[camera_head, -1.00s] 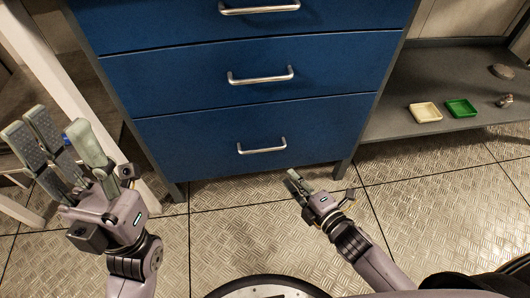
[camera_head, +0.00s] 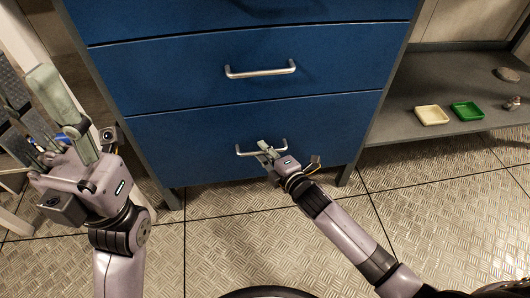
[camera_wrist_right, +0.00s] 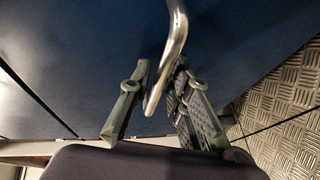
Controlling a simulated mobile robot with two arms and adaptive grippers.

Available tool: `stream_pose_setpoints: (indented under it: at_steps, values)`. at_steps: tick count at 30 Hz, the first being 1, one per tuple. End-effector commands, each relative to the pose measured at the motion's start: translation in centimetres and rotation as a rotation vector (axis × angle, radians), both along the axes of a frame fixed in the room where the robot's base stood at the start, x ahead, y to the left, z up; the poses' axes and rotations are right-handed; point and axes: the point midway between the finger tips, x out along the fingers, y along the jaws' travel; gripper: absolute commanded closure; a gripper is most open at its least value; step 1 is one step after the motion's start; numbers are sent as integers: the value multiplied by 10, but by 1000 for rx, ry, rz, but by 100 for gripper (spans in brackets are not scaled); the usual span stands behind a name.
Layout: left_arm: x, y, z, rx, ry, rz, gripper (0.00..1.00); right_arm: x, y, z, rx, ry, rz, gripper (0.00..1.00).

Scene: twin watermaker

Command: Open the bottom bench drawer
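The bottom drawer (camera_head: 185,140) is the lowest blue front of the bench, and it looks closed. Its silver bar handle (camera_head: 243,153) is partly covered by my right gripper (camera_head: 266,147), which is at the middle of the bar. In the right wrist view the handle (camera_wrist_right: 176,40) runs between the two spread fingers of the right gripper (camera_wrist_right: 158,98). A gap shows on the left finger's side; contact on the other side cannot be told. My left gripper (camera_head: 27,80) is raised at the left, its fingers apart, away from the bench.
Another blue drawer with its own handle (camera_head: 260,71) is above. A low grey shelf (camera_head: 400,122) at right holds a cream tray (camera_head: 432,115), a green tray (camera_head: 467,111) and small items. The metal floor (camera_head: 230,230) before the drawer is clear.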

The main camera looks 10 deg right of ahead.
Motion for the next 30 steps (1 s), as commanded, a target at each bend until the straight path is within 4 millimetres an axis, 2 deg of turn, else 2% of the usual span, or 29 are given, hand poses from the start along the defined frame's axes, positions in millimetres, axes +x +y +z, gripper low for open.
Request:
stream_pose_setpoints:
  at_steps: [5,13,30]
  values:
    - [0,0,0,0,0,0,60,0,0,0,0,0,0,83]
    - [0,0,0,0,0,0,60,0,0,0,0,0,0,100]
    - [0,0,0,-1,1,-1,60,0,-1,0,1,0,0,100]
